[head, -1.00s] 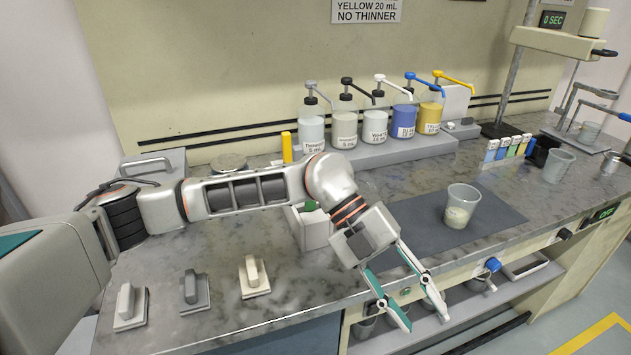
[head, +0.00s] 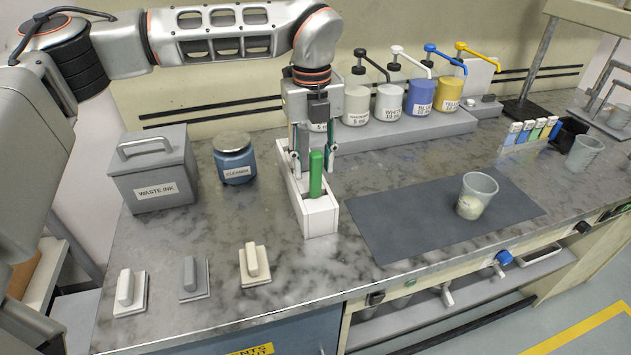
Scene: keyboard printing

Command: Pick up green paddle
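The green paddle (head: 316,176) stands upright in a narrow white open-topped holder (head: 322,222) on the counter. My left gripper (head: 313,165) points down over the holder, its two fingers apart. The fingers are behind and to either side of the paddle's top, and the paddle hides part of the space between them. I see no clear contact with the paddle. My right gripper is not in view.
A waste ink box (head: 153,180) and a blue cleaner jar (head: 234,160) stand left of the holder. Pump bottles (head: 388,102) stand on a ledge behind. A cup (head: 474,197) sits on the dark mat (head: 420,230) at right.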

